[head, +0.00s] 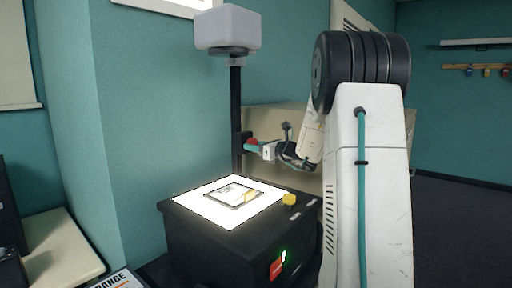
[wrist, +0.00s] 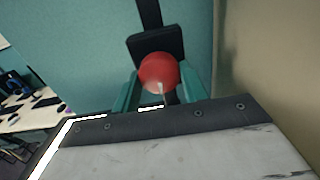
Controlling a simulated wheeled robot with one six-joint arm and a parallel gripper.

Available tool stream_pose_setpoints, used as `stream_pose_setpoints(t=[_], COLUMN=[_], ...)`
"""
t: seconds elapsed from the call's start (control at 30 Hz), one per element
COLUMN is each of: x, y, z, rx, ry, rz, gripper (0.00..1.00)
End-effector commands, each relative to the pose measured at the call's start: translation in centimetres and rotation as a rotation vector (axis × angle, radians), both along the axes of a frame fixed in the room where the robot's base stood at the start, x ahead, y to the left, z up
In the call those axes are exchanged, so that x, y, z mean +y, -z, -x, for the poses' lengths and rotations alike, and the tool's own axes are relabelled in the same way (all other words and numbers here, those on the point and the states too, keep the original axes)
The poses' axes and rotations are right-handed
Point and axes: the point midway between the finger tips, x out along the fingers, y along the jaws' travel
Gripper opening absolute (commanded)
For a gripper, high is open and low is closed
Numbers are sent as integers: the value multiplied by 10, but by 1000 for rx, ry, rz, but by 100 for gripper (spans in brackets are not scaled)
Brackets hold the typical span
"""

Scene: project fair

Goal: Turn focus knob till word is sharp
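The projector has a dark box (head: 215,250) with a brightly lit top, a black post (head: 236,100) and a grey head (head: 228,30) above. A red round focus knob (head: 251,143) sits on the post; it also shows in the wrist view (wrist: 158,72) with a pale pointer mark. My gripper (head: 257,149) reaches in from the right at the knob. In the wrist view its two teal fingers (wrist: 159,84) flank the knob, with no clear gap on either side. A framed sheet (head: 233,193) lies on the lit top; its lettering is too small to read.
A yellow knob (head: 289,200) stands at the box's right corner, and a red switch (head: 276,268) with a green light is on its front. Only a bright lower edge of a wall screen (head: 178,6) shows; no word is visible there. A beige cabinet (head: 275,115) stands behind.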

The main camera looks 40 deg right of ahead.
Motion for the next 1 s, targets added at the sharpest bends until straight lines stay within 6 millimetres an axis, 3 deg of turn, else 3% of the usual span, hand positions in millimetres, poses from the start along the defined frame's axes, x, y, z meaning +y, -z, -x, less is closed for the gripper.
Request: stream_pose_setpoints(t=[0.17, 0.6, 0.97, 1.0], x=[-1, -2, -2, -2], y=[0, 0, 0, 0], z=[0, 0, 0, 0], rx=[-4, -63, -68, -68], ry=[1, 1, 1, 1], rz=[26, 453, 483, 483], gripper=[20, 20, 20, 51])
